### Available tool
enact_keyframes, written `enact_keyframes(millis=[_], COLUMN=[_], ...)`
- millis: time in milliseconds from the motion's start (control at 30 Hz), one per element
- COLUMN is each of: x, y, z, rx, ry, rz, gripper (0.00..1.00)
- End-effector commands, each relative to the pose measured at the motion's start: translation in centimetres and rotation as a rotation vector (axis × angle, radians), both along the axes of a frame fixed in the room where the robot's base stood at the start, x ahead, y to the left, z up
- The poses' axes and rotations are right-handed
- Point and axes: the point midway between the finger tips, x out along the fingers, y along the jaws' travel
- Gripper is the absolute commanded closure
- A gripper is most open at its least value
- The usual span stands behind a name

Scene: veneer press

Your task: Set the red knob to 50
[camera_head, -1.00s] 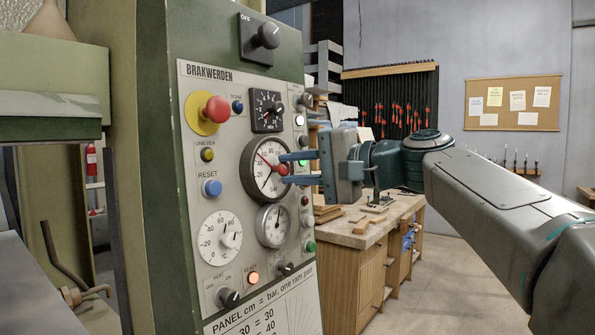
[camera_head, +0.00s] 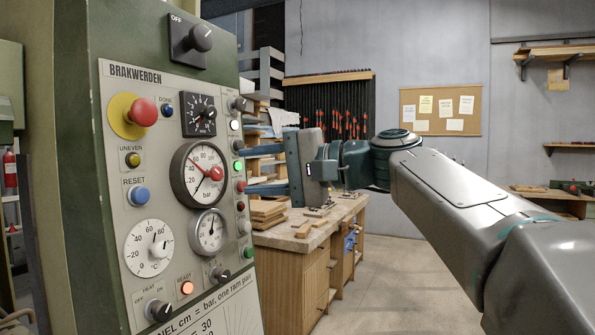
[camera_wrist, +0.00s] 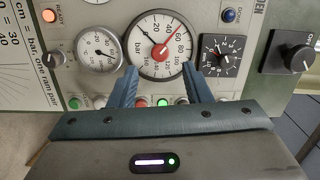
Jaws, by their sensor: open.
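The red knob (camera_head: 215,173) sits at the centre of the large round pressure gauge (camera_head: 176,190), marked in bar, on the press panel. In the wrist view the red knob (camera_wrist: 158,52) carries a red pointer that runs to the upper right, between 40 and 60 and close to the 60. A separate black needle points to the low end of the scale. My gripper (camera_head: 247,172) is open and empty, to the right of the gauge in the head view. In the wrist view its two fingers (camera_wrist: 160,68) lie apart below the knob, not touching it.
The panel also bears a red stop button (camera_head: 143,112), a small black dial (camera_head: 200,115), a smaller gauge (camera_head: 208,232), a white temperature dial (camera_head: 149,248) and several push buttons. A wooden workbench (camera_head: 300,275) stands behind my gripper. Open floor shows at the right.

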Motion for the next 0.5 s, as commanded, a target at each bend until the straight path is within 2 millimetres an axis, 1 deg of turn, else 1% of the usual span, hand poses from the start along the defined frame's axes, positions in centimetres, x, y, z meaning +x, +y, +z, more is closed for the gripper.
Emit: enact_keyframes(millis=[33, 200, 333, 500], x=[-0.3, -1.3, -1.8, -2.2], y=[-1.4, -4.8, -6.7, -7.8], z=[0.0, 0.4, 0.6, 0.8], rx=[-0.001, 0.0, -0.001, -0.001], ry=[0.0, 0.0, 0.0, 0.0], rz=[-0.006, -0.003, -0.002, 0.001], gripper=[0.56, 0.56, 0.56, 0.56])
